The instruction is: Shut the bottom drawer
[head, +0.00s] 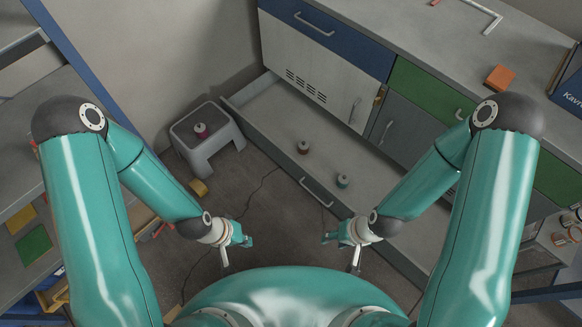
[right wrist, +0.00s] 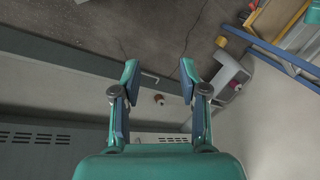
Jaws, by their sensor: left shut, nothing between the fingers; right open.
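The bottom drawer (head: 270,148) is pulled far out from under the white cabinet door in the head view, with a pale bar handle (head: 316,192) on its front. My right gripper (head: 342,252) is open and empty, near the drawer front. In the right wrist view its spread fingers (right wrist: 159,75) frame the handle, with the drawer beyond; contact cannot be told.
A grey step stool (head: 208,140) with a small dark red item on it stands left of the drawer. An orange block (head: 499,77) sits on the counter. Shelving stands at the left.

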